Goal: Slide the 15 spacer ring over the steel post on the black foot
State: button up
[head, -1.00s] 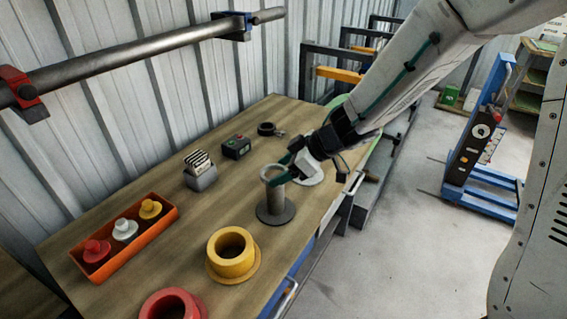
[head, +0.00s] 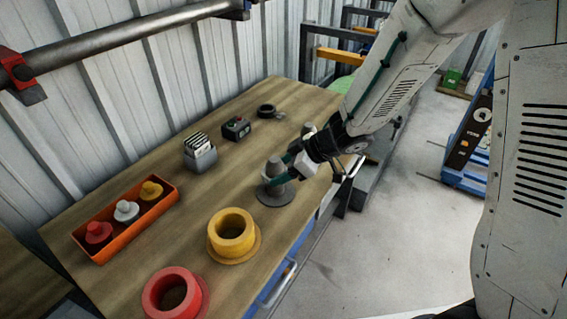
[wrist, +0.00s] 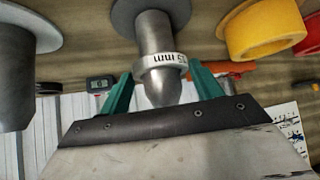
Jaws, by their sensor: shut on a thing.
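The steel post (wrist: 155,32) has a tapered tip and rises from a round dark foot (head: 275,199) on the bench. The pale spacer ring (wrist: 164,62), with a "15 mm" mark, is around the post just below its tapered tip, well clear of the foot. My gripper (wrist: 161,88) is shut on the ring, with green fingers on both sides of it. In the head view my gripper (head: 278,177) is at the post's upper part, and the tip shows above the fingers. The fingers hide most of the ring there.
A yellow flanged spool (head: 232,222) and a red one (head: 165,284) stand nearer on the bench. Another grey post (wrist: 14,80) stands close beside. A pipe (head: 130,38) runs along the wall.

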jog(key=shift+f, duration=1.55)
jog(key=o, duration=1.2)
jog(key=shift+v, duration=3.9)
jog(key=shift+f, duration=0.1)
